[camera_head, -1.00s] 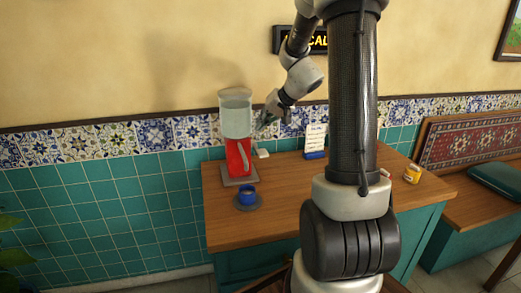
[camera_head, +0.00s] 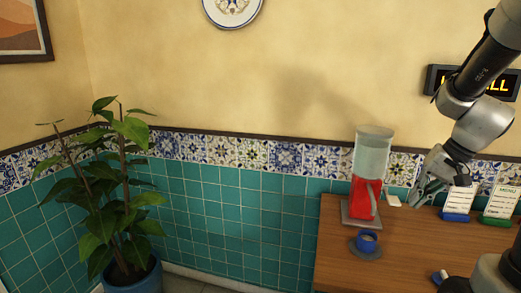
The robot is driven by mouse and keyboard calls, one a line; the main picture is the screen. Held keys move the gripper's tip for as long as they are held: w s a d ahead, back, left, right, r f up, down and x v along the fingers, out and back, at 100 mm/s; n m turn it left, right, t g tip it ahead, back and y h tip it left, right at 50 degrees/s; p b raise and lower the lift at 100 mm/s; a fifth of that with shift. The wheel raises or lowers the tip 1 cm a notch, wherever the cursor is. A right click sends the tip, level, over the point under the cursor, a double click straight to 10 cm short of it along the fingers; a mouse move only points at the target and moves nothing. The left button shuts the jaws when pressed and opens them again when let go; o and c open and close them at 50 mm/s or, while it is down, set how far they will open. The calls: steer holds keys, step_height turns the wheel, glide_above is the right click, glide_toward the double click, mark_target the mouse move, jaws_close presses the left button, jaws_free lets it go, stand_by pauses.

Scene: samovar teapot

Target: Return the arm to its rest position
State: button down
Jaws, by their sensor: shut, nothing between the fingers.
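My gripper (camera_head: 424,193) is at the right of the head view, at the end of my arm coming down from the upper right. It is shut and empty, pointing down and left over the back of the table. The dispenser (camera_head: 369,180), with a red lower body and a clear grey upper tank, stands upright to its left on a square base. A gap shows between gripper and dispenser. A blue cup (camera_head: 367,241) sits on a dark saucer (camera_head: 357,251) in front of the dispenser.
The wooden table (camera_head: 345,275) fills the lower right. A blue-based card (camera_head: 458,203) and a green-based card (camera_head: 499,205) stand right of my gripper. A potted plant (camera_head: 110,200) stands at left; the floor between is partly visible.

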steer(key=s+a+r+n+h, duration=0.1)
steer(key=s+a+r+n, duration=0.1)
steer(key=s+r, duration=0.2)
steer(key=s+a+r+n+t+h, duration=0.1)
steer(key=s+a+r+n+h, duration=0.1)
steer(key=s, duration=0.9)
step_height(320, 180, up, 3)
steer(key=shift+s+a+f+n, duration=0.1)
steer(key=shift+s+a+n, duration=0.2)
steer(key=shift+n, duration=0.4)
steer(key=shift+a, duration=0.1)
stand_by(0.7)
